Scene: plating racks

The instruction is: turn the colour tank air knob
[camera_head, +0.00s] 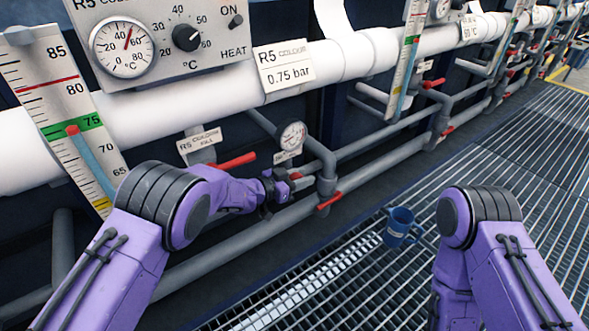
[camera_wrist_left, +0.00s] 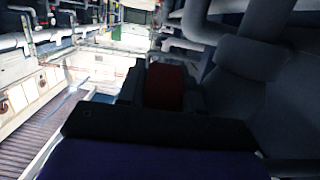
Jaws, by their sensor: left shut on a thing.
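My left gripper (camera_head: 283,187) reaches in from the left at the pipework below the small round gauge (camera_head: 292,136). It is shut on a small red knob (camera_head: 296,176), which is mostly hidden by the fingers in the head view. In the left wrist view the dark red knob (camera_wrist_left: 163,88) sits between the two dark fingers. A small label (camera_head: 287,156) hangs under the gauge, too small to read surely. A sign above reads R5 colour 0.75 bar (camera_head: 285,66).
A red lever (camera_head: 236,160) by the R5 colour fill tag (camera_head: 199,141) is left of the gripper. Another red handle (camera_head: 329,200) is just right and below. A heat control panel (camera_head: 160,40) is upper left.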

